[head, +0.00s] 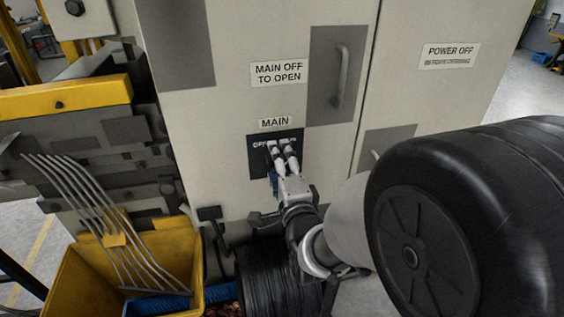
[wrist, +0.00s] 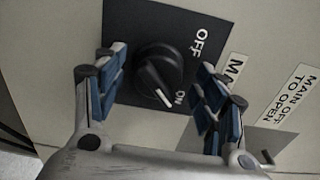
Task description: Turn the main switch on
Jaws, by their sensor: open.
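The main switch is a round black knob (wrist: 158,75) on a dark plate, shown in the wrist view. Its white line slants down and right, its lower end close to the ON label (wrist: 180,97). The OFF label (wrist: 198,41) is above and right of the knob. My gripper (wrist: 158,85) is open, one blue-padded finger on each side of the knob, with a visible gap on both sides. In the head view my gripper (head: 281,150) is in front of the dark switch plate (head: 254,163) and hides the knob and the ON label.
The switch sits on a beige cabinet (head: 220,110) below a MAIN label (head: 275,123). A door handle (head: 340,75) is above right. A yellow bin (head: 190,262) with bent tubes and a black coil (head: 262,275) stand below.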

